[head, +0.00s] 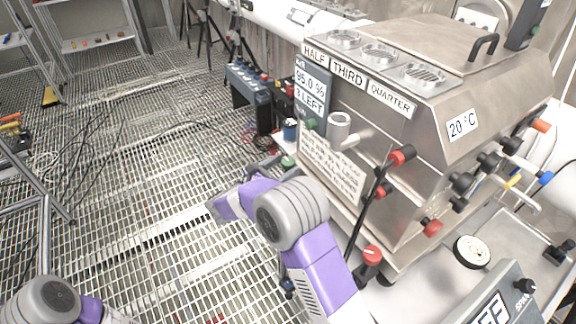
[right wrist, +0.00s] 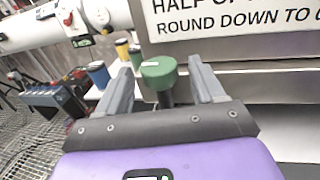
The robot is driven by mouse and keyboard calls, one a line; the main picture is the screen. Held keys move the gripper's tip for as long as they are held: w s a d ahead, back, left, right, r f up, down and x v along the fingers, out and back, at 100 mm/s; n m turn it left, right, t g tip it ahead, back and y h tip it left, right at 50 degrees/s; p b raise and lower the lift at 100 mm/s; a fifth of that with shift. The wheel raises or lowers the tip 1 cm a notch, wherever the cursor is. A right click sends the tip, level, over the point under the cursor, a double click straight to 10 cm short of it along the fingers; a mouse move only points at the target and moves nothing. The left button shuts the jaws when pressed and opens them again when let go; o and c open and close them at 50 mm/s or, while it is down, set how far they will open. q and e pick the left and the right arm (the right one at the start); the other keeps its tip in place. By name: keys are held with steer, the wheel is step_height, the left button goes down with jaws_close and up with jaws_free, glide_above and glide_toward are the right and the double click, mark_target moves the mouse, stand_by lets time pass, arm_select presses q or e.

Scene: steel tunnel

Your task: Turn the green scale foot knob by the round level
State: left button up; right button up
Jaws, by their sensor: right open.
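The green knob (right wrist: 158,72) has a flat round cap with a pale mark on a dark stem. It stands upright between the two fingers of my right gripper (right wrist: 160,88) in the right wrist view, with a gap on each side. In the head view the knob (head: 288,161) is a small green disc at the lower left corner of the steel machine, beside my right gripper (head: 268,168). The right gripper is open and holds nothing. I cannot pick out a round level by the knob for certain. My left gripper is outside the views.
The steel machine (head: 440,130) with its sign panel (head: 332,168) rises close behind the knob. A blue can (right wrist: 97,74) and a yellow can (right wrist: 122,49) stand to the knob's left. A red-capped lever (head: 372,254) stands at the machine's front. Grating floor (head: 140,130) lies open to the left.

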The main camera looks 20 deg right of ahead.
steer(key=shift+x, duration=1.1)
steer(key=shift+c, duration=0.2)
steer(key=c, duration=0.9)
steer(key=shift+t, duration=0.3)
